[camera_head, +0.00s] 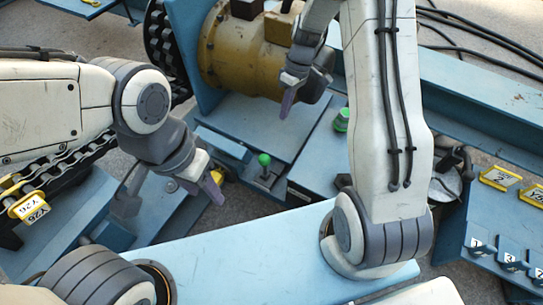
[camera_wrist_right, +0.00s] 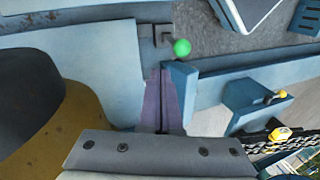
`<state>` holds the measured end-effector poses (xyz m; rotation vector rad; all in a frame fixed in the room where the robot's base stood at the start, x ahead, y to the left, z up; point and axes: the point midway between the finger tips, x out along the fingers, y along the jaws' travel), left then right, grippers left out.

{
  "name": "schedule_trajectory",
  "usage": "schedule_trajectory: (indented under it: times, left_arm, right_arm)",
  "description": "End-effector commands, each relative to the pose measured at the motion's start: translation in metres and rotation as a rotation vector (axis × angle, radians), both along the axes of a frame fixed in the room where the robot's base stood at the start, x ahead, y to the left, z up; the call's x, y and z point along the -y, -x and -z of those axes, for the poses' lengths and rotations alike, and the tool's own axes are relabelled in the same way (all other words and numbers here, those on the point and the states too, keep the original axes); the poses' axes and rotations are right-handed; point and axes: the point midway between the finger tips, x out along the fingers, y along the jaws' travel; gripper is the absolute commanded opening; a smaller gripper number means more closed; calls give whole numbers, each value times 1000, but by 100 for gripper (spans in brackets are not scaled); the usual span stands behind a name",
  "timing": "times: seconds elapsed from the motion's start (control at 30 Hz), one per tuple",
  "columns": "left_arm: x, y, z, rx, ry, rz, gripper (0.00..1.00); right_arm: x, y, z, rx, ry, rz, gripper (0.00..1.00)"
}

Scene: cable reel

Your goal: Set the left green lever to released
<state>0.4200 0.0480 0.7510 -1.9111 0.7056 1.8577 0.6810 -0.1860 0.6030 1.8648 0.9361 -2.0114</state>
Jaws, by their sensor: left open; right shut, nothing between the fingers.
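The left green lever (camera_head: 264,160) has a round green knob on a short stem, rising from a slotted plate on the blue deck near the middle of the head view. A green-knobbed lever also shows in the right wrist view (camera_wrist_right: 182,48), just beyond the fingertips. A second green knob (camera_head: 342,119) is further right, partly beside my right arm. My left gripper (camera_head: 215,187) is open and empty, left of and nearer than the left lever, apart from it. My right gripper (camera_head: 287,103) is shut and empty, above and beyond the lever, pointing down; its purple fingers also show in the wrist view (camera_wrist_right: 155,100).
A yellow-brown motor drum (camera_head: 235,55) stands behind the lever. Chains and a yellow tag (camera_head: 32,206) lie at left. A panel with numbered blue switches (camera_head: 510,258) is at lower right. Black cables cross the upper right floor.

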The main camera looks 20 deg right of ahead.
Motion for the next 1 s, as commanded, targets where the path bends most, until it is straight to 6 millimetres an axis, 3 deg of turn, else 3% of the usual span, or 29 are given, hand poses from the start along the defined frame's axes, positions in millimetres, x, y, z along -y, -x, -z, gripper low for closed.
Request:
schedule_trajectory:
  times: [0.03, 0.1, 0.57, 0.73, 1.0]
  left_arm:
    - [0, 0, 8, 1, 1, 0, 50]
    - [0, 0, 10, 1, 1, 0, 50]
    - [0, 0, 11, 1, 1, 0, 50]
    - [0, 0, 20, 1, 1, 0, 50]
    - [0, 0, 40, 0, 0, 0, 50]
  right_arm:
    - [6, -2, 14, -1, -5, 4, 0]
    - [10, -4, 19, 1, -10, 2, 0]
    - [9, -3, 25, -1, -11, -2, 0]
    - [3, 1, 50, -4, -12, -2, 0]
    - [-12, 11, 107, -4, -11, -2, 0]
